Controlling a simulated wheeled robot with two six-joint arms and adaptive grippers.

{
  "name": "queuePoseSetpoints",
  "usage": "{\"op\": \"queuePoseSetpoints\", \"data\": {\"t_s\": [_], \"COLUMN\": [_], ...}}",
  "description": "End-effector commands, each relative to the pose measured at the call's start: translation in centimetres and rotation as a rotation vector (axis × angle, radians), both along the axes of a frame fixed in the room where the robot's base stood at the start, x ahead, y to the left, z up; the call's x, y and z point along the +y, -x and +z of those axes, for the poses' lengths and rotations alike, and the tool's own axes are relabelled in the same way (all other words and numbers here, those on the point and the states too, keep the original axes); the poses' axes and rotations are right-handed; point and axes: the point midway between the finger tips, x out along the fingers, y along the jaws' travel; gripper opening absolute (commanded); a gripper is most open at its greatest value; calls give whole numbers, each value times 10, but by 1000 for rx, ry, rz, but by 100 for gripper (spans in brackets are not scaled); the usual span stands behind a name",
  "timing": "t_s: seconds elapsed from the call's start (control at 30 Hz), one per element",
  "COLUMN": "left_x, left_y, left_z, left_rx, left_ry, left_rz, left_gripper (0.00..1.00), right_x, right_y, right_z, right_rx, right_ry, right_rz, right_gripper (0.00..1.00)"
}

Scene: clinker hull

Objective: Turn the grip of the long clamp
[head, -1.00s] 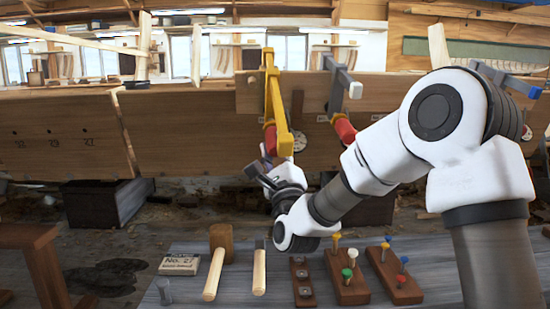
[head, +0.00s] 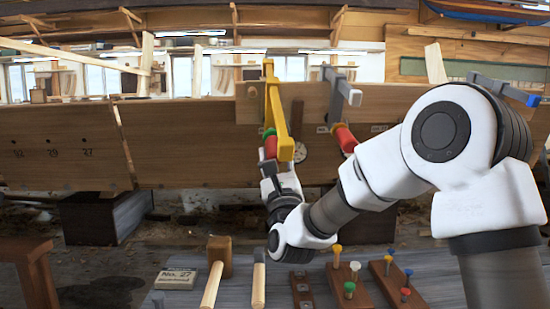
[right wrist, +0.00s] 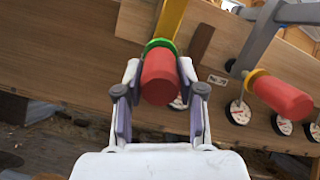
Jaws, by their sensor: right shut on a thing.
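A long yellow clamp (head: 276,105) hangs on the upper edge of the planked hull. Its red grip (head: 270,146), with a green ring (right wrist: 160,45) above it, is at the lower end. My right gripper (head: 270,160) comes up from below with its fingers around the red grip. In the right wrist view the grip (right wrist: 160,78) lies between the two fingers, which are shut on it. A grey clamp (head: 336,95) with a red grip (head: 345,138) and yellow ring hangs to the right, apart from my gripper. My left gripper is not in view.
A bench below holds a mallet (head: 218,258), another wooden-handled tool (head: 258,280), a "No. 27" box (head: 177,278) and racks with coloured pegs (head: 348,285). Round white dials (right wrist: 238,112) sit on the hull plank (head: 70,145). A blue-tipped clamp (head: 505,88) is at the far right.

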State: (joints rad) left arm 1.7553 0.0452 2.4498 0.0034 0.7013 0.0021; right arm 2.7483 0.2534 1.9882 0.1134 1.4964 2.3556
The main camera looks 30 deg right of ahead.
Motion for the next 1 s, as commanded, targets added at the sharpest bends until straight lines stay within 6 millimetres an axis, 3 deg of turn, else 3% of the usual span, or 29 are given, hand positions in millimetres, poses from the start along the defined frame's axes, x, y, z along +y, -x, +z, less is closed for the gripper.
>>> {"op": "queuePoseSetpoints", "data": {"t_s": [0.17,0.2,0.23,0.27,0.67,1.0], "left_x": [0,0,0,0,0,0], "left_y": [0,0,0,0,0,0], "left_z": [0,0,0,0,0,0], "left_rx": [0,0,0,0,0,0], "left_ry": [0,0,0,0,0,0], "left_rz": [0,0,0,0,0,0], "left_gripper": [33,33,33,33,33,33], "right_x": [0,0,0,0,3,30], "right_y": [0,0,0,0,6,66], "right_z": [2,2,2,2,-5,-51], "right_rx": [-3,-4,-4,-4,0,4], "right_ry": [0,1,1,1,1,4], "right_rz": [-2,-1,-2,-2,0,0], "right_gripper": [4,49,60,64,64,64]}}
